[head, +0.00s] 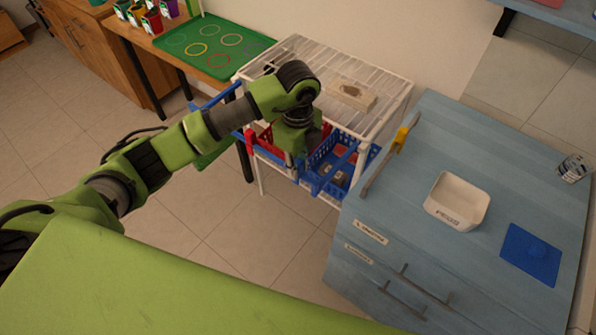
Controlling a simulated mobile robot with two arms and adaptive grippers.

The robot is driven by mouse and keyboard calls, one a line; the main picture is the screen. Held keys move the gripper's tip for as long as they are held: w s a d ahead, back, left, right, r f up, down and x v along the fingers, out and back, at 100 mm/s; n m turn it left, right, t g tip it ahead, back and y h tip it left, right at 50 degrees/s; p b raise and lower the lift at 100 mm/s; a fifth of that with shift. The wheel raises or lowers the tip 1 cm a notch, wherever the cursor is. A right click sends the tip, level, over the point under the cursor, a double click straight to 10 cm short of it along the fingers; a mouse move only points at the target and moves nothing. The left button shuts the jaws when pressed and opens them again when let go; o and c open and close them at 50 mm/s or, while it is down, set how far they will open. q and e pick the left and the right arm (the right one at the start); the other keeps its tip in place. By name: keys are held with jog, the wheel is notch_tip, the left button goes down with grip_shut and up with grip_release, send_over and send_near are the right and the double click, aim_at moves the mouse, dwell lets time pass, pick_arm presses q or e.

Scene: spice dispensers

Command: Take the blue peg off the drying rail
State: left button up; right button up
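A thin grey rail (374,179) runs along the left edge of the blue cabinet top. A yellow peg (401,140) sits on it near its far end. I cannot make out a blue peg on the rail. A white bowl marked "PEGS" (457,201) stands on the cabinet, and it looks empty. My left gripper (297,160) points down over the front of the white rack, left of the rail and apart from it. Its fingers are small and partly hidden, so I cannot tell whether they are open. My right gripper is out of view.
A green tray (215,45) lies behind my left arm.

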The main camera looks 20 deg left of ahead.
pick_arm(q)
jog(key=shift+r+p, duration=0.8)
jog(key=shift+r, duration=0.2)
jog(key=shift+r+p, duration=1.75)
jog(key=shift+r, duration=0.8)
